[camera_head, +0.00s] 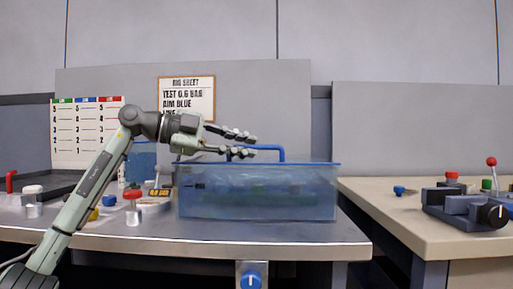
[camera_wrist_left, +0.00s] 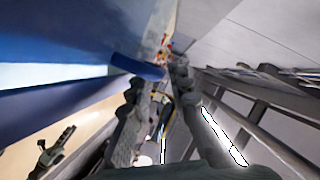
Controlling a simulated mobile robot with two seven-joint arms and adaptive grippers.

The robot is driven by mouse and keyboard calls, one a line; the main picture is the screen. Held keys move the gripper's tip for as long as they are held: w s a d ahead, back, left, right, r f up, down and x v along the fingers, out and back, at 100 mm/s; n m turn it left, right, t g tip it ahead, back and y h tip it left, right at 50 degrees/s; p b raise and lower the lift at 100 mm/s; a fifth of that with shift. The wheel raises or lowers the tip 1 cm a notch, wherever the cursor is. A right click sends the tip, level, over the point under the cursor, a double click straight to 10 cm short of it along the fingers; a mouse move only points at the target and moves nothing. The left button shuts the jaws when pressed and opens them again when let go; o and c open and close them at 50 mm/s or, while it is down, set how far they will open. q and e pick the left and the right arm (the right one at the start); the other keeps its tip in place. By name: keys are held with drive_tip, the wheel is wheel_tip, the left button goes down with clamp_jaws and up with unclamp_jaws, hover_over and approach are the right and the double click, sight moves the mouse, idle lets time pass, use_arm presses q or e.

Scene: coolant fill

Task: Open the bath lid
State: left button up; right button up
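The bath (camera_head: 258,200) is a translucent blue tank on the left bench, with dark shapes dimly visible inside. Its lid (camera_head: 310,161) lies flat across the top and looks closed. A blue bar handle (camera_head: 283,153) stands up from the lid; a blue bar also shows by the fingertips in the left wrist view (camera_wrist_left: 137,67). My left gripper (camera_head: 250,145) reaches in from the left, just above the lid, its fingers apart at the handle's left part. In the left wrist view the gripper (camera_wrist_left: 157,76) is also open. Contact with the handle cannot be told. My right gripper is not in view.
A red-topped part (camera_head: 132,196), a white-capped part (camera_head: 32,190) and other small items stand left of the bath. A sheet (camera_head: 187,98) hangs on the panel behind. The right bench (camera_head: 390,220) holds a dark vise-like device (camera_head: 470,205). A gap separates the benches.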

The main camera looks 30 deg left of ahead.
sight(250, 146)
use_arm(q)
drive_tip(key=shift+x, duration=1.65)
drive_tip(key=shift+c, duration=0.5)
clamp_jaws()
